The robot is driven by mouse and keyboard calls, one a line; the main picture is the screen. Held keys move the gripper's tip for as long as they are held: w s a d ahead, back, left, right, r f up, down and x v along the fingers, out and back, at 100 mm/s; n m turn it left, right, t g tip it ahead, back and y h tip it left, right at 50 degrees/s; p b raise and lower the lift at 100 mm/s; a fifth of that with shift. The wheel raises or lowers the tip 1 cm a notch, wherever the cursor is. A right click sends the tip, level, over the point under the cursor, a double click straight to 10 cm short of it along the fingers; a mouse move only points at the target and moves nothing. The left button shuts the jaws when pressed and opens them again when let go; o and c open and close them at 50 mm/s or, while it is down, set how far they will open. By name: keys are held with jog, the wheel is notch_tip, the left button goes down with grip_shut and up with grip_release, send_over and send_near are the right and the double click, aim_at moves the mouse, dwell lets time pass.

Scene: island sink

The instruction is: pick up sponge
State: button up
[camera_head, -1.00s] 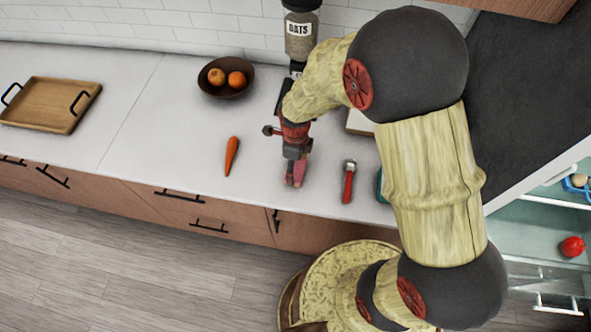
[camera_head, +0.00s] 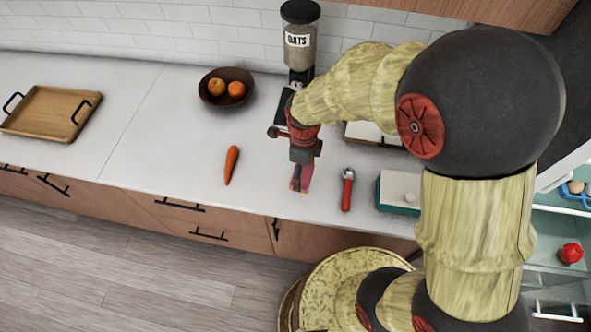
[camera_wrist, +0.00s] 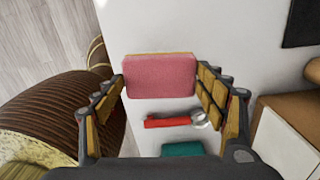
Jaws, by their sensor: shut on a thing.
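The sponge (camera_wrist: 160,77) is a pink block with a thin yellow-orange edge. In the wrist view it spans the space between my two fingers, which touch its left and right sides. In the head view my gripper (camera_head: 301,168) points down over the front part of the white counter, and a pink bit of the sponge (camera_head: 298,183) shows at its tips. Whether the sponge is clear of the counter is hard to tell.
A red-handled tool (camera_head: 348,188) lies just right of my gripper, with a teal and white box (camera_head: 400,190) beyond it. A carrot (camera_head: 231,165) lies to the left. A fruit bowl (camera_head: 226,101) and oats dispenser (camera_head: 300,50) stand behind. A wooden tray (camera_head: 50,112) is far left.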

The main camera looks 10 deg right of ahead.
jog(key=s+d+r, duration=0.4)
jog(key=s+r, duration=0.1)
jog(key=s, duration=0.4)
jog(key=shift+s+d+r+p, duration=0.25)
jog(key=shift+d+r+p, duration=0.05)
jog(key=shift+r+p, duration=0.1)
jog(key=o, duration=0.5)
jog(key=shift+c, duration=0.2)
jog(key=c, duration=0.5)
